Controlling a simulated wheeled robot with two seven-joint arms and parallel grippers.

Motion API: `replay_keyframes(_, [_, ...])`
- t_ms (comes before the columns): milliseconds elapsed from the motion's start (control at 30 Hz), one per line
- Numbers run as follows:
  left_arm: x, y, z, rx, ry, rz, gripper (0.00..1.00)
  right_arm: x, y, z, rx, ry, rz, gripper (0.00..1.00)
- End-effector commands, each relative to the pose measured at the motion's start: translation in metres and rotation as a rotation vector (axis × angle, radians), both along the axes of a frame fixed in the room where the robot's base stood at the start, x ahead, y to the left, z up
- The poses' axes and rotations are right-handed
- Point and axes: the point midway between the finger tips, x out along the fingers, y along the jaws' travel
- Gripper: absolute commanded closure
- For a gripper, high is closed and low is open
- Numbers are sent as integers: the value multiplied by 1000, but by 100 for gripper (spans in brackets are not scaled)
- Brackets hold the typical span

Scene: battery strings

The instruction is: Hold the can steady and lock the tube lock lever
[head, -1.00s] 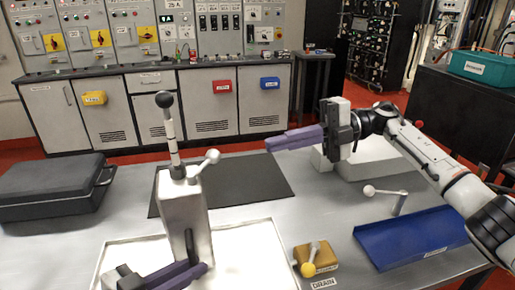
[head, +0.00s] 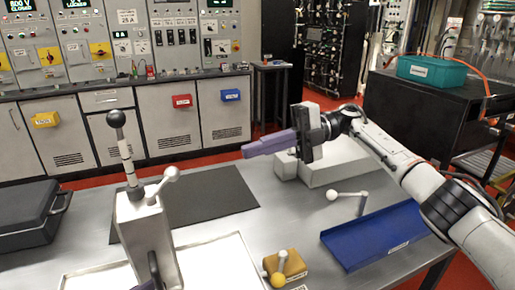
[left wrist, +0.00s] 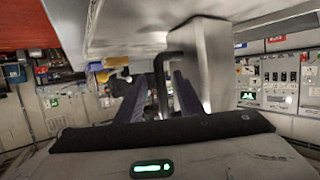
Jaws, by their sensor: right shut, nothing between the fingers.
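The metal can (head: 145,235) stands upright on the table at the lower left of the head view. A tube with a black knob (head: 116,118) rises from its top. The tube lock lever (head: 162,184), with a pale ball end, points up and right beside the tube. In the left wrist view the can (left wrist: 208,65) is close ahead. Its dark handle (left wrist: 161,80) lies between the fingers of my left gripper (left wrist: 160,88); whether they grip it I cannot tell. My right gripper (head: 246,151) is shut and empty, in the air right of the can, fingers pointing left.
A yellow block with a ball-ended lever (head: 292,265) and a blue tray (head: 375,238) lie to the right. A black case (head: 25,225) is at the left. A dark mat (head: 215,195) lies behind the can. A white block (head: 340,165) is behind my right gripper.

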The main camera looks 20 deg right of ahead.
Motion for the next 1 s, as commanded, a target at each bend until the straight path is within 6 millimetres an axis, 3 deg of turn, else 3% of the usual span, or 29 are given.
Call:
replay_keyframes(267, [-12, 18, 7, 4, -4, 0, 66, 0, 0, 0, 0, 0, 0, 100])
replay_keyframes(700, [-55, 74, 28, 7, 1, -1, 66, 0, 0, 0, 0, 0, 0, 100])
replay_keyframes(1000, [-67, 90, 35, 2, 0, -3, 66, 0, 0, 0, 0, 0, 0, 100])
